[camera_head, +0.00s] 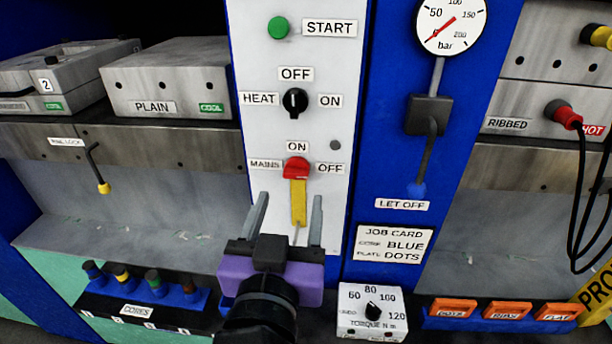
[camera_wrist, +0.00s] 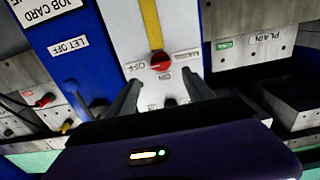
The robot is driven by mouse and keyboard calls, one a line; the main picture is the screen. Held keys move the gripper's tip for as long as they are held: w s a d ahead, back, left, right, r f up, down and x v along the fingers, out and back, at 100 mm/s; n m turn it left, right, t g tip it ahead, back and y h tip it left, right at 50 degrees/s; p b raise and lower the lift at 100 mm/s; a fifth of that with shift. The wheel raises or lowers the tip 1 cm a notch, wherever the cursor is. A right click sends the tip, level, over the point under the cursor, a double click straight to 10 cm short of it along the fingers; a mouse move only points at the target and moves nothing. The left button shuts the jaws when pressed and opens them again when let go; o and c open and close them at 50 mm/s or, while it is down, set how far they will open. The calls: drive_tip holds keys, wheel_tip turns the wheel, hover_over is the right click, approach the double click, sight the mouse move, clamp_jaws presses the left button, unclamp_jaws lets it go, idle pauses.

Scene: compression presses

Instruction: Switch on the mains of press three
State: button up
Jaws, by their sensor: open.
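The mains switch is a red knob (camera_head: 297,167) on the white panel, with a yellow bar (camera_head: 299,203) hanging straight down from it. ON is printed above it, OFF to its right and MAINS to its left. My gripper (camera_head: 289,197) is open and empty in front of the panel, its fingers on either side of the bar's lower part in the picture. In the wrist view, turned upside down, the red knob (camera_wrist: 161,61) shows just beyond and between the fingertips (camera_wrist: 161,78). I cannot tell whether a finger touches it. No press number three is readable.
Above the switch are the black heat knob (camera_head: 295,101) and green start button (camera_head: 279,27). To the right are the let-off lever (camera_head: 424,150) and gauge (camera_head: 452,26). Below are a torque box (camera_head: 372,312) and core rack (camera_head: 150,292). Black cables (camera_head: 588,200) hang at right.

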sight(295, 175)
drive_tip(key=w+p, duration=0.1)
drive_tip(key=w, duration=0.5)
drive_tip(key=shift+w+p, duration=0.3)
drive_tip(key=shift+w, duration=0.1)
drive_tip(key=shift+c, duration=0.2)
clamp_jaws()
